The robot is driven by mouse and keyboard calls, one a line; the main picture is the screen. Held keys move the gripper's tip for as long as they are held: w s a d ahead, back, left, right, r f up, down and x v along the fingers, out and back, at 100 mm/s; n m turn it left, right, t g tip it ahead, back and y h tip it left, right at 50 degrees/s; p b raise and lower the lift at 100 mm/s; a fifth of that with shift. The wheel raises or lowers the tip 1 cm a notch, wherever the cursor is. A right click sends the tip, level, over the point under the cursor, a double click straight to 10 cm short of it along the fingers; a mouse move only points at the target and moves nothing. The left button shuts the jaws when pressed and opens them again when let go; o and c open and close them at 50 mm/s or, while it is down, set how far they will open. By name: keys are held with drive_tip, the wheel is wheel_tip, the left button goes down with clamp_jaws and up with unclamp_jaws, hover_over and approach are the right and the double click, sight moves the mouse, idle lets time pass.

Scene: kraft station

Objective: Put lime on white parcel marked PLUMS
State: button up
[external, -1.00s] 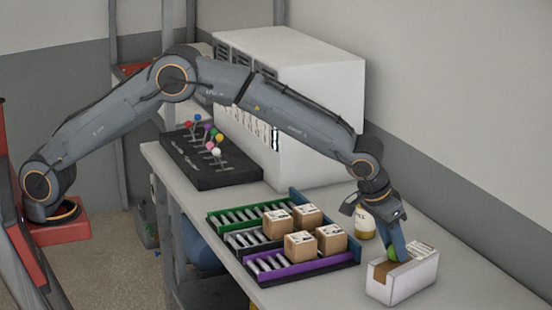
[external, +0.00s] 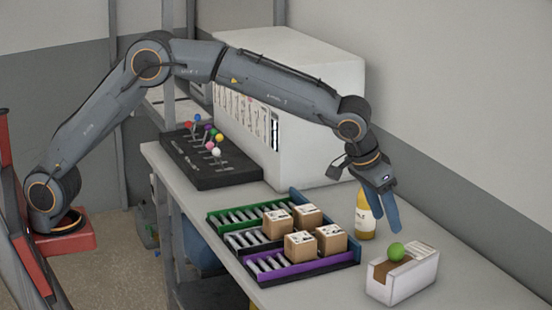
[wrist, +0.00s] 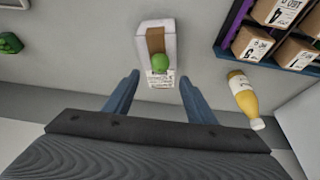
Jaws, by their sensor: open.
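The green lime (external: 397,251) rests on top of the white parcel (external: 403,284), which has a brown tape strip and a printed label; the print is too small to read. In the wrist view the lime (wrist: 160,63) sits on the parcel (wrist: 144,51) near the label, beyond my fingertips. My gripper (external: 389,222) is open and empty, above and a little behind the parcel. In the wrist view its two blue fingers (wrist: 160,80) are spread apart, touching neither lime nor parcel.
A yellow bottle (external: 364,217) with a white label stands close to my gripper. Several brown boxes (external: 300,244) sit on a roller rack left of the parcel. A black lever panel (external: 210,165) and a large white cabinet (external: 320,110) stand farther back. The front right table is clear.

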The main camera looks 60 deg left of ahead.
drive_tip(key=shift+v, duration=1.4)
drive_tip(key=s+a+f, duration=0.2)
drive_tip(key=s+a, duration=0.1)
drive_tip(key=a, duration=0.4)
drive_tip(key=s+a+f+g, duration=0.1)
drive_tip(key=s+a+f, duration=0.2)
drive_tip(key=a, duration=0.4)
drive_tip(key=s+a+f+g, duration=0.1)
drive_tip(key=s+a+f, duration=0.2)
drive_tip(key=a, duration=0.5)
drive_tip(key=shift+s, duration=0.55)
drive_tip(key=shift+g, duration=0.3)
drive_tip(key=s+a+f, duration=0.1)
drive_tip(key=s+a, duration=0.1)
drive_tip(key=s, duration=0.1)
drive_tip(key=s+a+f, duration=0.1)
drive_tip(key=s+a, duration=0.2)
drive_tip(key=s+a+f, duration=0.1)
drive_tip(key=s+a, duration=0.2)
drive_tip(key=shift+s+a+f, duration=0.15)
drive_tip(key=shift+f, duration=0.25)
drive_tip(key=s+a+f, duration=0.2)
drive_tip(key=s+a, duration=0.1)
drive_tip(key=s, duration=0.4)
drive_tip(key=s+a+f+g, duration=0.1)
drive_tip(key=s+a+f, duration=0.1)
drive_tip(key=s, duration=0.5)
drive_tip(key=shift+s+a+f, duration=0.2)
drive_tip(key=shift+a+f, duration=0.2)
drive_tip(key=shift+a, duration=0.45)
